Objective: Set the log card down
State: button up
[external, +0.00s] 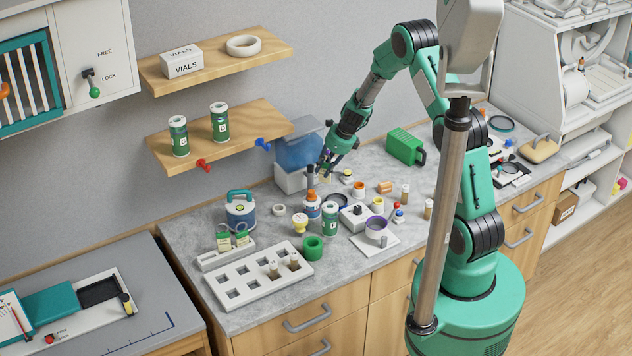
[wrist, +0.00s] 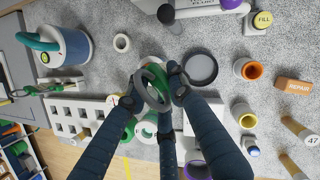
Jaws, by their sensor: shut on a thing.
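My gripper (external: 328,160) is above the back middle of the grey counter, its fingers pointing down. A small pale card-like piece (external: 323,179) shows just under its fingertips; I take it as the log card, mostly hidden by the fingers. In the wrist view my gripper (wrist: 160,93) has its dark fingers closed in around a dark oval loop, with green and white behind it. Which parts belong to the card is hard to tell.
A white rack with square holes (external: 258,279) lies at the front left. A blue-topped bin (external: 299,150) stands behind the gripper. Small clear patches lie between.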

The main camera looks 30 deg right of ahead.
jog(key=w+d+m+h+b, duration=0.1)
jog(key=w+d+m, duration=0.1)
jog(key=d, duration=0.8)
jog(key=w+d+f+m+h+b, duration=0.1)
jog(key=w+d+m, duration=0.2)
jog(key=d, duration=0.7)
jog(key=w+d+f+m, duration=0.1)
jog(key=w+d+m, duration=0.1)
jog(key=d, duration=0.8)
jog(key=shift+w+d+f+t+h+b, duration=0.25)
jog(key=shift+w+d+t+h+b, duration=0.1)
jog(key=shift+w+t+h+b, duration=0.05)
jog(key=shift+f, duration=0.15)
notch_tip(320, 180, down, 6)
jog(key=shift+f, duration=1.85)
jog(key=shift+f, duration=0.15)
jog(key=o, duration=0.9)
